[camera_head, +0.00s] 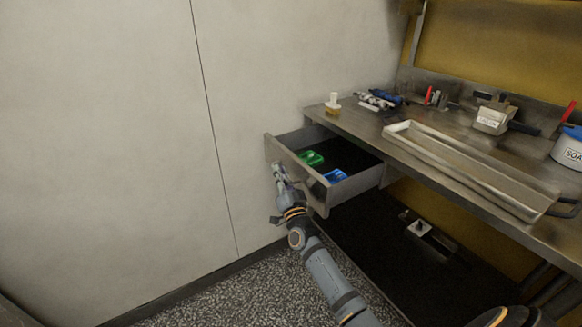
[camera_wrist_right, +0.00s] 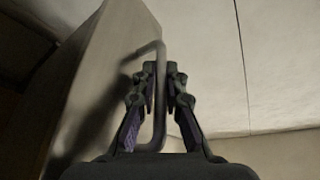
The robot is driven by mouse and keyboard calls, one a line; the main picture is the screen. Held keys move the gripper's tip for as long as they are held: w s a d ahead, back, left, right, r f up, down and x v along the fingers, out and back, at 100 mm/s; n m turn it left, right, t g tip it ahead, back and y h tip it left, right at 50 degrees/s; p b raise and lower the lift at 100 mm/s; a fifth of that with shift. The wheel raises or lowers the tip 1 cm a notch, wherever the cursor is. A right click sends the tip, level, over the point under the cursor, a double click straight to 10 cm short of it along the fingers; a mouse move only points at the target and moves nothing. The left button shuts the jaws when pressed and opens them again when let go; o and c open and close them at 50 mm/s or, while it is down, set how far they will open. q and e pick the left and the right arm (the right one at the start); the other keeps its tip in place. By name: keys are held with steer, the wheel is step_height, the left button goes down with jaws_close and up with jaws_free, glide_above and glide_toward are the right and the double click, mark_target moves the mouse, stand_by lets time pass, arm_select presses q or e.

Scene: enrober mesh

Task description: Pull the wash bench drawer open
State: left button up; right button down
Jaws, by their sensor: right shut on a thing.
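The wash bench drawer (camera_head: 350,195) stands pulled out from under the left end of the steel wash bench (camera_head: 318,122). Green and blue items lie inside it on a dark bottom. My right gripper (camera_head: 279,174) is at the drawer's front face. In the right wrist view, the right gripper (camera_wrist_right: 165,84) has its fingers on either side of the bar handle (camera_wrist_right: 160,100) and is shut on it. The drawer front (camera_wrist_right: 100,80) fills the left of that view. My left gripper is not in view.
A long metal tray (camera_head: 470,165) lies along the bench's front edge. A dark lower shelf (camera_head: 370,235) is below. The wall (camera_head: 100,130) is close on the left.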

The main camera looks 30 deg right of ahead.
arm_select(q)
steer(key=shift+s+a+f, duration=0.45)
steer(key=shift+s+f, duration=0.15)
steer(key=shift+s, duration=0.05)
arm_select(e)
steer(key=a, duration=0.6)
steer(key=shift+s+a, duration=0.25)
steer(key=shift+a, duration=0.05)
steer(key=shift+f, duration=0.1)
steer(key=c, duration=1.8)
jaws_free()
steer(key=shift+o, duration=0.6)
steer(key=v, duration=1.2)
